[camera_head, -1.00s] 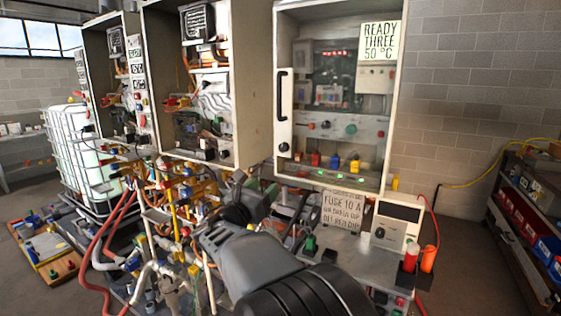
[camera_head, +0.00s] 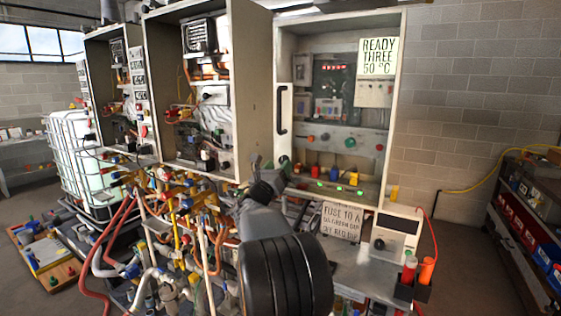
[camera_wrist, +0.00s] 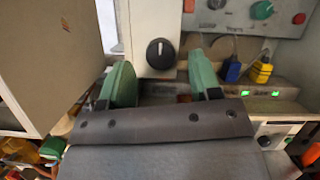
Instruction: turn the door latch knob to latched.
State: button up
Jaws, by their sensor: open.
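The door latch knob (camera_wrist: 160,53) is a round black knob with a short white mark pointing about upward in the wrist view. It sits on the lower part of a pale door panel (camera_wrist: 152,20). In the head view the panel (camera_head: 284,95) carries a black bar handle, and my gripper largely covers the knob. My gripper (camera_wrist: 160,62) is open, with its two green fingers at the left and right of the knob in the picture. The knob lies between them, a little beyond the tips. I see no contact.
Blue and yellow padlock-like pieces (camera_wrist: 261,70) sit right of the fingers. A tan cabinet side (camera_wrist: 50,60) is close at left. Crowded pipes and hoses (camera_head: 165,235) lie below.

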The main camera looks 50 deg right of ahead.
jog(key=shift+x, duration=0.75)
jog(key=shift+c, duration=0.4)
jog(key=c, duration=0.9)
jog(key=shift+o, duration=0.2)
